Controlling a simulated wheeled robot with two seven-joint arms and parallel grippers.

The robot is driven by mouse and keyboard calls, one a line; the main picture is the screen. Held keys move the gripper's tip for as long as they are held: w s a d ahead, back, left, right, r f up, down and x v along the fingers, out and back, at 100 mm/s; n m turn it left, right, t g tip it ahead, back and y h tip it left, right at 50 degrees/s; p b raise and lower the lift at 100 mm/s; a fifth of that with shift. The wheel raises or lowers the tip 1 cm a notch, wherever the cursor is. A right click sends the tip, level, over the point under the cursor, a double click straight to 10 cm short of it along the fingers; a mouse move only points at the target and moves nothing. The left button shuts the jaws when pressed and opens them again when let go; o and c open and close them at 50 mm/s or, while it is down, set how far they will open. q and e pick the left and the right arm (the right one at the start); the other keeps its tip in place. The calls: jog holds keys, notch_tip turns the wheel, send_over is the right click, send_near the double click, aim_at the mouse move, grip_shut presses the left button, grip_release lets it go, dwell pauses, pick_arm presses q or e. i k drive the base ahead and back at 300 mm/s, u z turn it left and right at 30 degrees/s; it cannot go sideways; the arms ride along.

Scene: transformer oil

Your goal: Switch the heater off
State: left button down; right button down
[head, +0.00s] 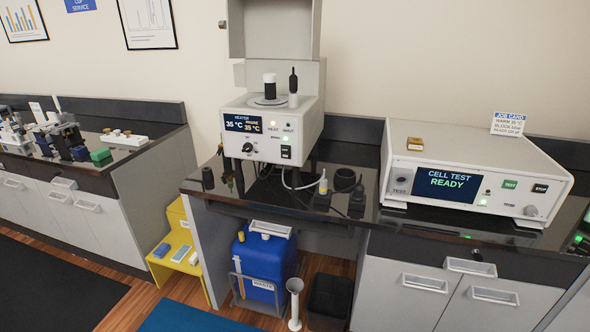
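The heater (262,168) is a white box on the dark bench in the middle of the head view. Its display (243,124) reads HEATER 35 °C and PROBE 35 °C. A black knob (247,147) is below the display, and a black-and-white switch (286,152) is at the lower right of the front. The switch position is too small to tell. Neither gripper shows in the head view.
A cell tester (475,160) reading READY stands on the bench to the right, with a job card (508,123) on top. Small bottles and cables (322,190) lie in front of the heater. A blue waste container (262,262) and yellow step (175,250) are on the floor.

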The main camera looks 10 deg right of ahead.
aim_at(285, 150)
jog(key=u, duration=0.85)
jog(key=i, duration=1.25)
jog(key=z, duration=0.5)
